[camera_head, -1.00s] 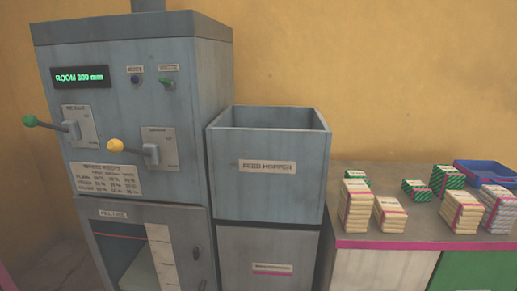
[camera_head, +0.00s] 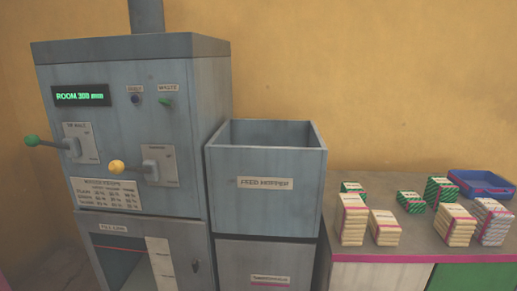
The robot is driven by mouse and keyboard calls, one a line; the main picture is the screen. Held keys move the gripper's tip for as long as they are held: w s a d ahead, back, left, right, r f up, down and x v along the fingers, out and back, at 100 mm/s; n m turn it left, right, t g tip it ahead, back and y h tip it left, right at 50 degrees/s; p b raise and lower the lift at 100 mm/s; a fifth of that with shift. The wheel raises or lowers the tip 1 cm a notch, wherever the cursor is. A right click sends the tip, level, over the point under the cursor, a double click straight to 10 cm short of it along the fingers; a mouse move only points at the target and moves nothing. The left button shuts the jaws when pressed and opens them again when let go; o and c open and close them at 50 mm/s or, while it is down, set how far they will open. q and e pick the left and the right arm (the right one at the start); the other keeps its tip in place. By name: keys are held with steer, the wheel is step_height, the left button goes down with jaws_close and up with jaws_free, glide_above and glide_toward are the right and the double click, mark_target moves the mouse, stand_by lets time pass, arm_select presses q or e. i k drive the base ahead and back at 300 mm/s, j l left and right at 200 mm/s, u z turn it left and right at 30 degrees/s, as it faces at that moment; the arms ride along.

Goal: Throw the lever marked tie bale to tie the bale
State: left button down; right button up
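In the head view a grey press cabinet (camera_head: 150,100) stands at the left. The lever marked tie bale (camera_head: 50,143) has a green ball knob and sticks out to the left from its plate on the cabinet's upper left front. A second lever with a yellow knob (camera_head: 118,167) sits lower and to the right, also pointing left. The press display (camera_head: 81,96) reads "ROOM 300 mm" in green. Neither of my grippers is in the view.
An open, grey feed hopper (camera_head: 265,184) stands right of the press. Further right, a counter (camera_head: 420,258) carries several wrapped stacks (camera_head: 351,219) and a blue tray (camera_head: 482,184).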

mark_target(31, 140)
steer(key=j+u, duration=0.15)
steer(key=u, duration=1.2)
steer(key=k+j, duration=0.05)
